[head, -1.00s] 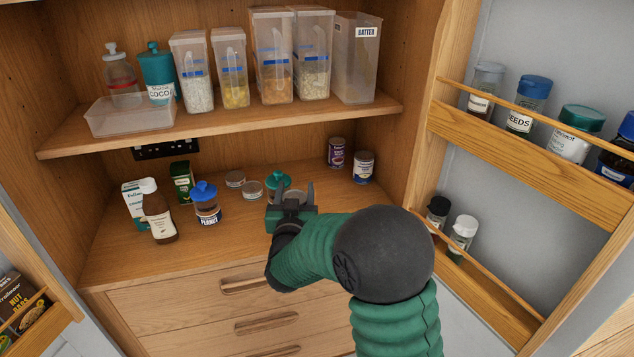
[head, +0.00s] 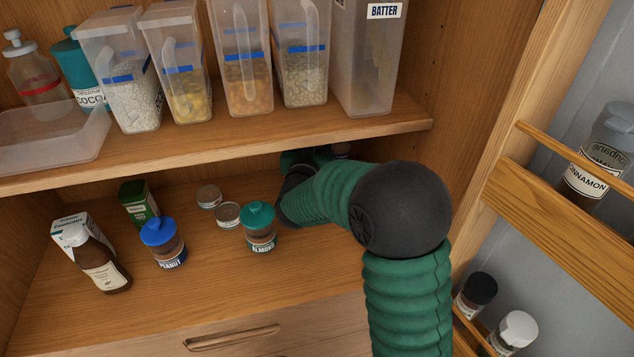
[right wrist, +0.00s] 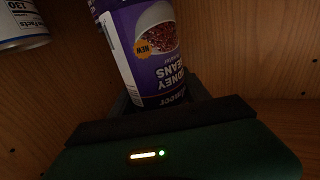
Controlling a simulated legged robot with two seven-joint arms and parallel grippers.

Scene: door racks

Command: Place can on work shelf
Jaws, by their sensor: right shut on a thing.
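The purple kidney beans can (right wrist: 150,55) fills the middle of the right wrist view, its label upside down there. My right gripper (right wrist: 158,98) is shut on it. In the head view the gripper (head: 303,157) is at the back right of the work shelf (head: 200,270), under the upper shelf's edge, and largely hidden by my arm. Only a sliver of a can (head: 341,150) shows beside it. I cannot tell whether the held can touches the surface. My left gripper is not in view.
A second can (right wrist: 20,25) with a white label is close by. On the work shelf stand an almond jar (head: 260,230), a peanut jar (head: 163,245), low tins (head: 227,214), a brown bottle (head: 103,265) and boxes. The upper shelf (head: 250,140) overhangs the gripper.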

